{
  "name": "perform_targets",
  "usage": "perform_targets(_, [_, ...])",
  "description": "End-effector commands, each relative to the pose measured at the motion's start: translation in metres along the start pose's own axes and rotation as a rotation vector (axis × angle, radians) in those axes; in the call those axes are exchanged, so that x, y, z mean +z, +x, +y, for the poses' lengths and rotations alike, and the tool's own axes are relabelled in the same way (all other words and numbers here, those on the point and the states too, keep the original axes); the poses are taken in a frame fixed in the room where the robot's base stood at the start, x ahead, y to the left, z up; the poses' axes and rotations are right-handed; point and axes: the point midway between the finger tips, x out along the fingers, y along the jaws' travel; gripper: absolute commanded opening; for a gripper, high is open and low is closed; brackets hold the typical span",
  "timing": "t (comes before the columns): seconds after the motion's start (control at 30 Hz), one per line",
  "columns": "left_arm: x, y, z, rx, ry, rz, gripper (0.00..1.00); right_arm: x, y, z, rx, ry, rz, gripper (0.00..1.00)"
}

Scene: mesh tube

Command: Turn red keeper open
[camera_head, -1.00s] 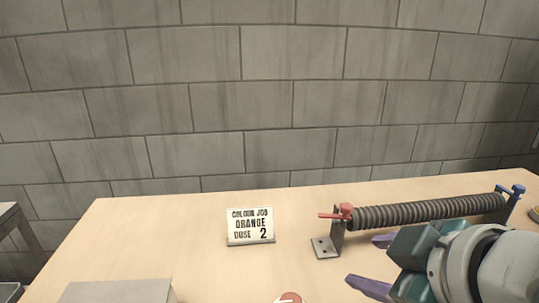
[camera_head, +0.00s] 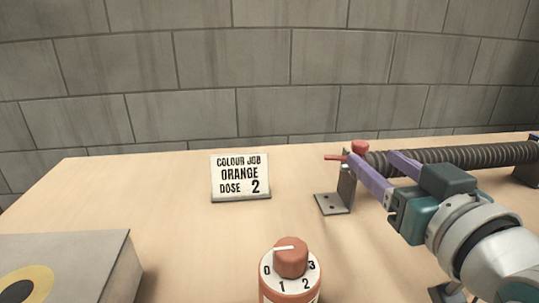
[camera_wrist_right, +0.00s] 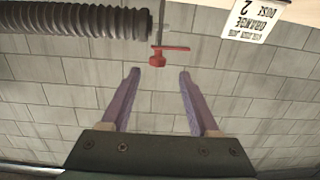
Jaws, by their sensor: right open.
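The red keeper (camera_head: 359,147) sits at the left end of the dark ribbed mesh tube (camera_head: 455,155), on top of a grey metal bracket (camera_head: 345,187). A thin red lever sticks out from it to the left. In the right wrist view the red keeper (camera_wrist_right: 168,49) lies just beyond the fingertips, at the tube's end. My right gripper (camera_head: 374,158) is open and empty, with its purple fingers close to the keeper. In the wrist view, the gripper (camera_wrist_right: 159,73) has the keeper roughly in line with its gap, still apart. My left gripper is not in view.
A card reading "COLOUR JOB ORANGE DOSE 2" (camera_head: 240,178) stands left of the bracket. An orange-capped dial with numbers (camera_head: 290,260) is at the front middle. A grey box (camera_head: 105,255) is at the front left. The table between card and box is clear.

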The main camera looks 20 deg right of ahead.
Motion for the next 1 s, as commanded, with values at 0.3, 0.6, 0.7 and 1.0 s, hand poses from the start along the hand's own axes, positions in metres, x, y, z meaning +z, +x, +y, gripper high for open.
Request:
perform_targets(0.3, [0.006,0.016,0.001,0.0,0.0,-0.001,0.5,-0.002,0.025,0.003,0.012,0.008,0.089,0.61])
perform_targets(0.6, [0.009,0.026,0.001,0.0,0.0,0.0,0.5,-0.005,0.08,0.004,0.013,0.007,0.087,0.61])
perform_targets(0.7, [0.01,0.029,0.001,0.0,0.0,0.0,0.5,-0.006,0.092,0.004,0.012,0.007,0.085,0.61])
perform_targets(1.0, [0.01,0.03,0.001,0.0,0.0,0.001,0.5,-0.007,0.103,0.005,0.012,0.007,0.082,0.61])
